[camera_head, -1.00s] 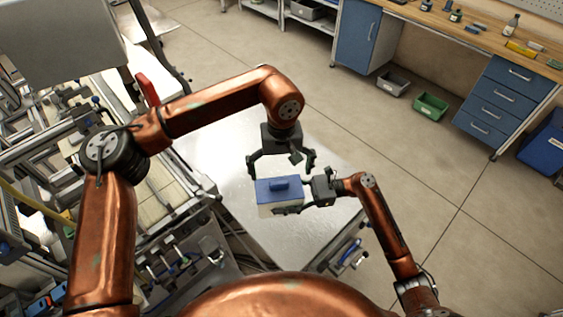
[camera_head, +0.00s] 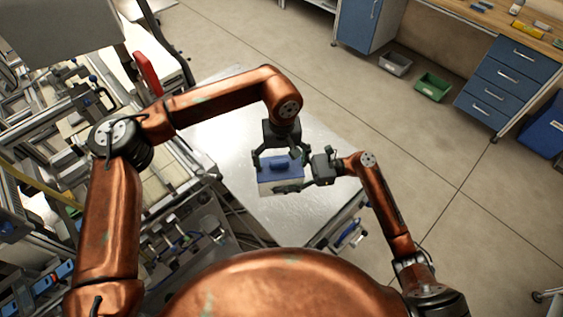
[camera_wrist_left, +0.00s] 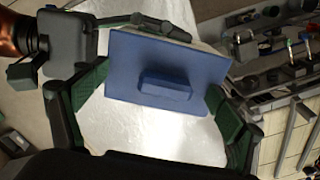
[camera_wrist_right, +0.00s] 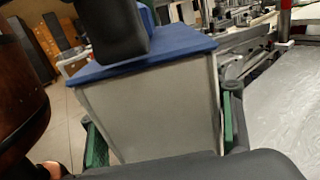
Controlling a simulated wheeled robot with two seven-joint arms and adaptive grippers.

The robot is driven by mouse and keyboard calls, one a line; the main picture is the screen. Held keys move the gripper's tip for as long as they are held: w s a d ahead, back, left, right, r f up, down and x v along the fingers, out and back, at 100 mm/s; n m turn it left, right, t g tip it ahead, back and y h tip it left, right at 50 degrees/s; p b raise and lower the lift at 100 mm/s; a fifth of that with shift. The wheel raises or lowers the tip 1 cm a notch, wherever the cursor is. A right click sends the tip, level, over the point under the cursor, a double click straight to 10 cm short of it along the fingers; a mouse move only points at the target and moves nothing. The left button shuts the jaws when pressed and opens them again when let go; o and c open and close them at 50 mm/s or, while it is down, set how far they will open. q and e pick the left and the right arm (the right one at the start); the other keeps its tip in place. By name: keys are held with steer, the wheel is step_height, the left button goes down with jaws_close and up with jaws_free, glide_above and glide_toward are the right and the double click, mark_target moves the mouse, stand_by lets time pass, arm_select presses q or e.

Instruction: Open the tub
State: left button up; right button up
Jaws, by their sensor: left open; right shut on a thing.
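The tub (camera_head: 281,186) is a pale box with a flat blue lid (camera_head: 271,166) that has a raised blue handle (camera_head: 281,164). It stands over the metal table in the middle of the head view. The lid lies on the tub. My right gripper (camera_head: 303,185) is shut on the tub's body from the right; the right wrist view shows the pale wall (camera_wrist_right: 150,112) between its green pads. My left gripper (camera_head: 278,163) is open above the lid, its fingers on either side of the handle. In the left wrist view the handle (camera_wrist_left: 166,89) lies between the fingers with gaps.
The shiny metal table (camera_head: 310,212) has bare room around the tub. Machinery with rails and clamps (camera_head: 150,190) stands close on the left. A workbench with blue drawers (camera_head: 508,80), a grey bin (camera_head: 396,63) and a green bin (camera_head: 431,87) are far off at the right.

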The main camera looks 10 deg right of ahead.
mark_target(282, 162)
arm_select(q)
steer(key=shift+f, duration=0.25)
steer(key=c, duration=1.9)
steer(key=shift+c, duration=0.2)
steer(key=shift+s+r, duration=0.1)
steer(key=shift+r, duration=0.05)
steer(key=shift+d+r, duration=0.15)
steer(key=shift+r, duration=0.65)
steer(key=shift+s, duration=0.1)
steer(key=shift+r, duration=0.2)
steer(key=shift+r, duration=0.9)
steer(key=shift+r, duration=0.1)
